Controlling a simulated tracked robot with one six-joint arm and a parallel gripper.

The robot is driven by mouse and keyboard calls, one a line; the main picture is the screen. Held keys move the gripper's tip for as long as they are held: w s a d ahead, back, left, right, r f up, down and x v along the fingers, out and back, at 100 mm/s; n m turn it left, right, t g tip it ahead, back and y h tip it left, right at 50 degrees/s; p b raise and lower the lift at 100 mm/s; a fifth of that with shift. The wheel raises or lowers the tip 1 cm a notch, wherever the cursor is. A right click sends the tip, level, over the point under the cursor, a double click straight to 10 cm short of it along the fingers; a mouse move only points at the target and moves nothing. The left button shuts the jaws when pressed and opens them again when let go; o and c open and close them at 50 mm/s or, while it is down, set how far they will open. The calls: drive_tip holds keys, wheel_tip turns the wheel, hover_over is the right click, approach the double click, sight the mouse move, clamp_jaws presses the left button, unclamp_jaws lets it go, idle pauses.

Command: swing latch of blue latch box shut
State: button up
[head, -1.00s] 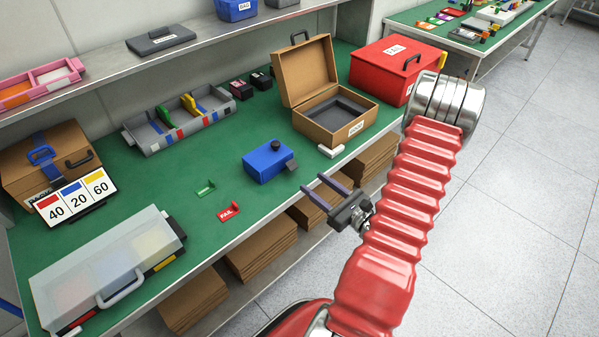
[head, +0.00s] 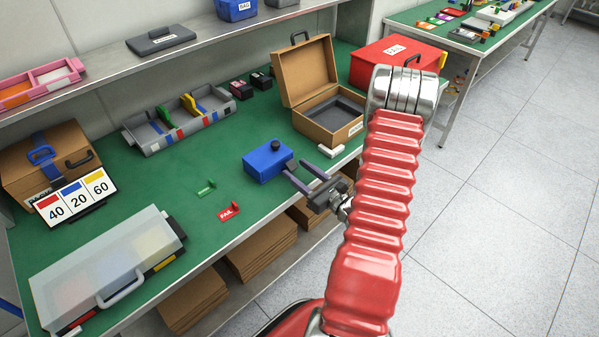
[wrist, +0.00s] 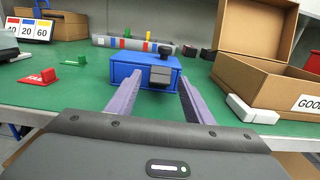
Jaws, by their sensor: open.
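The blue latch box (head: 265,163) sits on the green bench near its front edge, with a dark round knob on top. In the wrist view the box (wrist: 128,68) is straight ahead, and its grey latch (wrist: 160,76) sticks out from the front face toward me. My gripper (head: 291,171) is open at the box's front right side in the head view. In the wrist view its two purple fingers (wrist: 160,85) stand either side of the latch, with a gap showing. I cannot tell whether either finger touches the box. The latch is mostly hidden by the fingers in the head view.
An open cardboard case (head: 313,125) stands right of the box, with a small white block (head: 330,151) before it. A red FAIL tag (head: 230,211) and a green tag (head: 206,188) lie to the left. A grey divided tray (head: 150,146) is behind.

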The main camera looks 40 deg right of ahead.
drive_tip(key=c, duration=1)
drive_tip(key=shift+c, duration=0.2)
